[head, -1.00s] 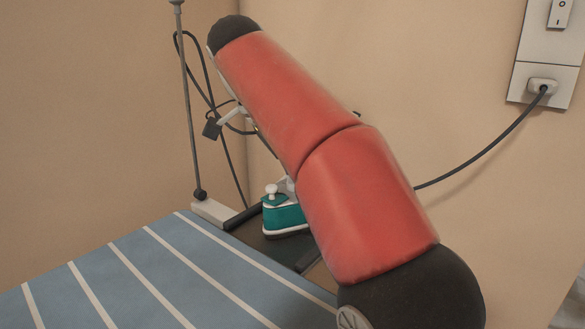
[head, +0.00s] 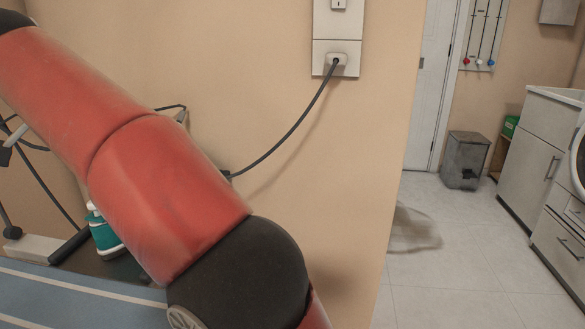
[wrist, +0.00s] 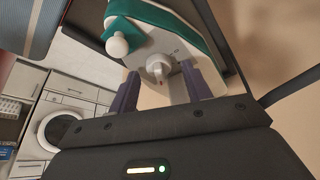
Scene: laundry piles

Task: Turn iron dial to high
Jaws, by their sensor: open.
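The teal and white iron (head: 103,236) stands at the far end of the blue striped ironing board (head: 85,304), partly hidden by my red arm in the head view. The wrist view shows the iron (wrist: 192,22) close up, with a white round knob (wrist: 117,46) and a pale dial (wrist: 159,66) on its white face. A small red mark shows by the dial. My gripper (wrist: 160,70) is open, with one dark finger on each side of the dial. I cannot tell whether the fingers touch it. The head view does not show the fingers.
A black cord runs from the wall socket (head: 336,62) down behind my arm. The wall ends at a corner, with open tiled floor (head: 450,265) to the right. A grey bin (head: 465,160), white cabinets (head: 527,150) and a washer stand beyond.

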